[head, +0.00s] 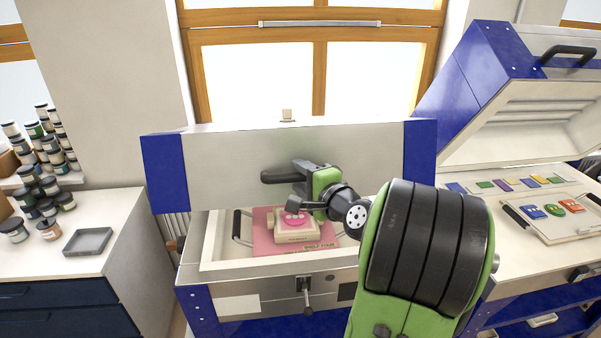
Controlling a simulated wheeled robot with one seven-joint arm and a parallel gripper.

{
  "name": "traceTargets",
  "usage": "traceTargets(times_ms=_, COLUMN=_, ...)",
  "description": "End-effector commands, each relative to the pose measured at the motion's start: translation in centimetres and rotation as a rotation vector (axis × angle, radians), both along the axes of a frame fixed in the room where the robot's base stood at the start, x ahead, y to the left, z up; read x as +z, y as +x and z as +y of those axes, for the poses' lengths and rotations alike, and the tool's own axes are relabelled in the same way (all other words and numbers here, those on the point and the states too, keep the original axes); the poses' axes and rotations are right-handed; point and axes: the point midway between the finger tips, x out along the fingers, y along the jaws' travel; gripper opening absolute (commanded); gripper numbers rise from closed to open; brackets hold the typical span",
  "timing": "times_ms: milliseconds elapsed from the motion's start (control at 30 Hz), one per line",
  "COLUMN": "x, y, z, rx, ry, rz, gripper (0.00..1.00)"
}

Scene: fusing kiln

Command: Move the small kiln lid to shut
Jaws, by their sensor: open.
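The small kiln's lid (225,172) is a silver panel with blue ends in the middle of the head view. It is raised and tilted, with the kiln chamber showing below it. Its black handle (275,177) is on the lid's front face. My gripper (296,186) is open at the right part of the handle. The hand hides part of the handle, so I cannot tell whether the fingers touch it. The small kiln's body (240,302) stands below, with a latch at its front.
Inside the small kiln are a pink board (263,240) and a beige block with a pink top. A larger kiln with its lid (535,110) raised stands at the right. A counter at the left holds several jars and a grey tray (88,241).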

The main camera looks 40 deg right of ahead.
Motion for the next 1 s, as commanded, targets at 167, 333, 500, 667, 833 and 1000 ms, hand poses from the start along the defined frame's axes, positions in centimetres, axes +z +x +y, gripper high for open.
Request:
traceTargets(times_ms=167, x=-0.1, y=0.9, z=-0.1, rx=0.0, ry=0.0, rz=-0.001, gripper=0.48)
traceTargets(times_ms=333, x=-0.1, y=0.8, z=-0.2, rx=-0.001, ry=0.0, rz=-0.001, gripper=0.48)
traceTargets(times_ms=500, x=-0.1, y=0.8, z=-0.2, rx=-0.001, ry=0.0, rz=-0.001, gripper=0.22)
traceTargets(times_ms=667, x=-0.1, y=0.8, z=-0.2, rx=-0.001, ry=0.0, rz=-0.001, gripper=0.0)
traceTargets(times_ms=833, x=-0.1, y=0.8, z=-0.2, rx=-0.001, ry=0.0, rz=-0.001, gripper=0.0)
traceTargets(times_ms=1000, x=-1.1, y=1.2, z=-0.1, rx=0.001, ry=-0.005, rz=-0.006, gripper=0.0)
